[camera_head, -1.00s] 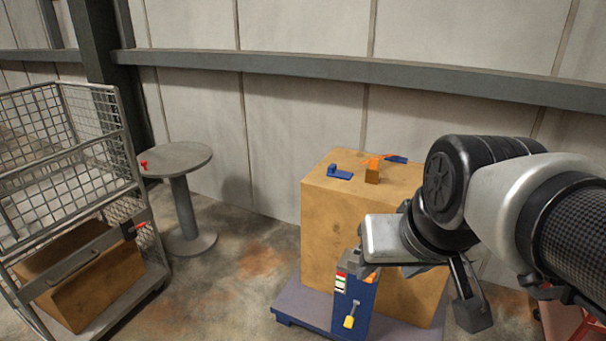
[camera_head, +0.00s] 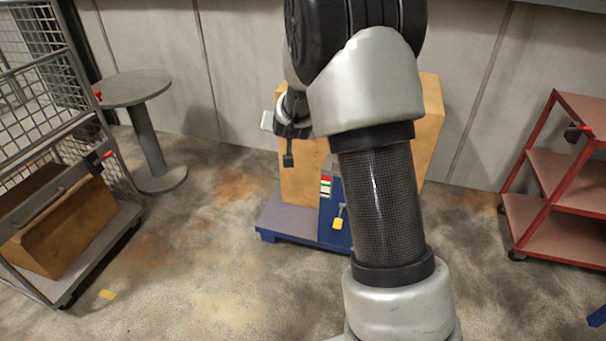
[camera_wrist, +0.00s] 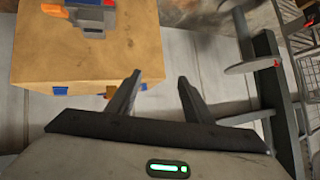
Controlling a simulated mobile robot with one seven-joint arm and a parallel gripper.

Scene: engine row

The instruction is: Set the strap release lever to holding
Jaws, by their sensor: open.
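A blue post (camera_head: 327,215) stands at the front of the wooden crate (camera_head: 432,110). It carries a red, green and white label and a yellow-tipped lever (camera_head: 338,221) hanging downward. In the wrist view, turned upside down, the post (camera_wrist: 95,28) shows at the top with an orange handle (camera_wrist: 53,11) sticking out sideways. I cannot tell which of these is the strap release lever. My gripper (camera_wrist: 158,84) is open and empty, apart from the post, with the crate beside its left finger. In the head view my arm hides most of the gripper and the post's upper part.
The crate sits on a low blue-edged pallet (camera_head: 285,218). A wire cage trolley (camera_head: 75,165) and a round table (camera_head: 135,88) stand left; a red shelf cart (camera_head: 553,165) stands right. Floor between trolley and pallet is mostly clear. Blue fittings (camera_wrist: 60,90) show at the crate's edge.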

